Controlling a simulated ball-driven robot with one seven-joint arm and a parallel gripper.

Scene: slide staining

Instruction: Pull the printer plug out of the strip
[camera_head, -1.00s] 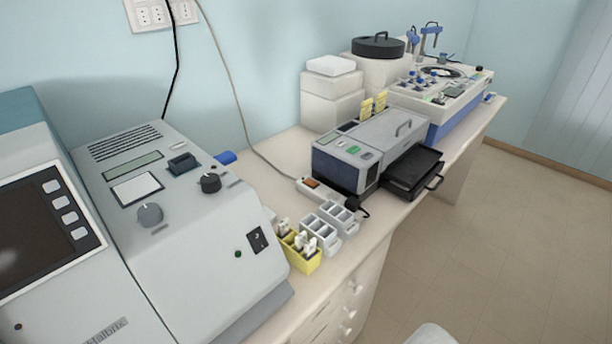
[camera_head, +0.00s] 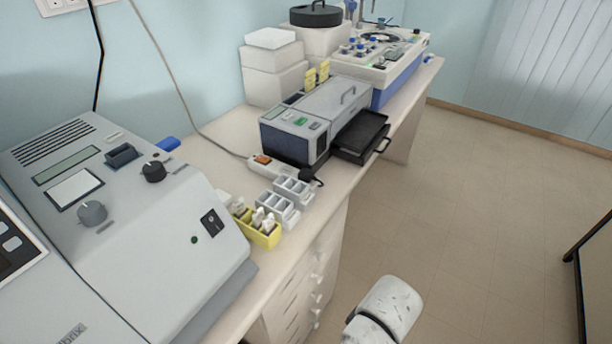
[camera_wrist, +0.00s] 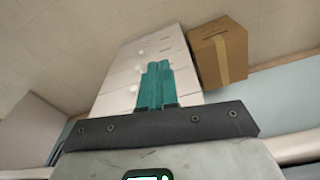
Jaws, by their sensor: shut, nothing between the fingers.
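The power strip (camera_head: 262,166) is a white bar with an orange switch, lying on the bench in front of the printer. A black plug (camera_head: 307,175) sits at its right end, near the grey slide racks. The printer (camera_head: 300,130) is a grey and dark blue box with a black tray out at its right. My gripper (camera_wrist: 155,68) shows in the wrist view with its teal fingers together and nothing between them. It points toward the white drawer front and floor, away from the strip. In the head view only a white part of my arm shows; the fingers are hidden.
A yellow rack (camera_head: 258,232) and grey racks (camera_head: 277,206) stand at the bench's front edge beside the strip. A large grey machine (camera_head: 130,220) fills the left. A cardboard box (camera_wrist: 218,52) shows near the drawers (camera_wrist: 128,62).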

